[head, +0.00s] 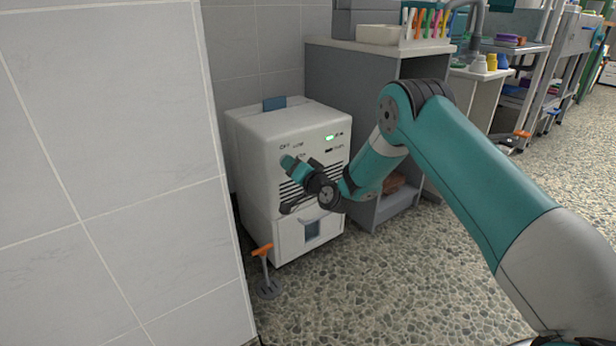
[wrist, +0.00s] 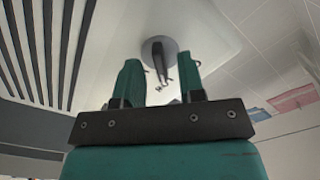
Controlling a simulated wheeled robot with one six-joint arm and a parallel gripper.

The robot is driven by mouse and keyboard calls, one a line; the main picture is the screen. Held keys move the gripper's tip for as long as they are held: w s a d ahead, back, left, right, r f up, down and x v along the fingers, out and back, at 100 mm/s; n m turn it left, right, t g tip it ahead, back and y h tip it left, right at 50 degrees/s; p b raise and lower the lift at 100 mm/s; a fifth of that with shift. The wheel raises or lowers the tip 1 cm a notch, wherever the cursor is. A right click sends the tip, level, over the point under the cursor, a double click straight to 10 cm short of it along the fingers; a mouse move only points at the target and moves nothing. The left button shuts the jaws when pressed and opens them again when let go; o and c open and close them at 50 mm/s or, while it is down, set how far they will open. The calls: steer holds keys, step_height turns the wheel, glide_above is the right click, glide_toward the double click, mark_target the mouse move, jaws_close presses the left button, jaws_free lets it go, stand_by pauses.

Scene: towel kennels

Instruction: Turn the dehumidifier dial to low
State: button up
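The dehumidifier (head: 258,205) is a white box on the floor, with dark vent slots and the labels OFF and LOW at the upper left of its front. The dial (wrist: 155,49) shows in the wrist view as a grey disc with a dark raised grip bar. In the head view my gripper hides the dial. My gripper (wrist: 161,75) is open, its two teal fingers apart on either side of the dial's bar. I cannot tell whether either finger touches it. Which mark the dial points to is not readable.
A tiled wall (head: 110,180) stands close on the left. A grey shelf unit (head: 350,75) with a tray and bright handled tools stands behind at right. An orange-handled tool (head: 263,268) stands on the floor before the dehumidifier. The pebbled floor (head: 390,290) in front is otherwise clear.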

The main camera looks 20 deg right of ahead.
steer(key=b+v, duration=1.3)
steer(key=v, duration=0.4)
steer(key=shift+r, duration=0.1)
